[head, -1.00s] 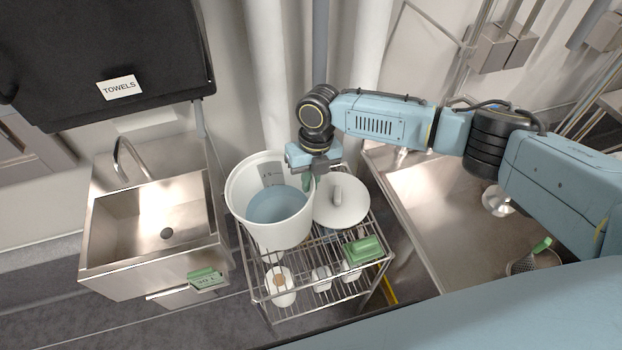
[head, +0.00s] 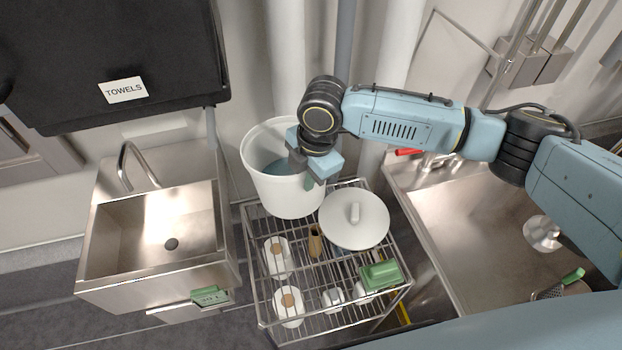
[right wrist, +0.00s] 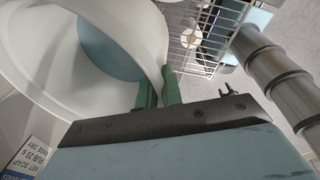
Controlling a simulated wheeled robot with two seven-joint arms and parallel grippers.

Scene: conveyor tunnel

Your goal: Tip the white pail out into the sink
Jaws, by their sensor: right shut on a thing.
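The white pail (head: 285,198), with blue-grey liquid inside, is about upright over the back left of the wire rack. I cannot tell whether its base touches the rack. My right gripper (head: 308,178) is shut on the pail's near right rim and hides part of the opening. In the right wrist view the green fingers (right wrist: 158,92) pinch the rim of the pail (right wrist: 150,30), with the liquid beyond. The steel sink (head: 120,245) is to the left, apart from the pail; its basin looks empty, with a dark drain and a curved tap. My left gripper is not in view.
The wire rack (head: 262,318) holds a white round lid (head: 354,220), a green block (head: 380,274), a brown bottle (head: 315,242) and several white containers. A black towel dispenser (head: 160,45) overhangs behind the sink. A larger steel basin (head: 470,225) is at right.

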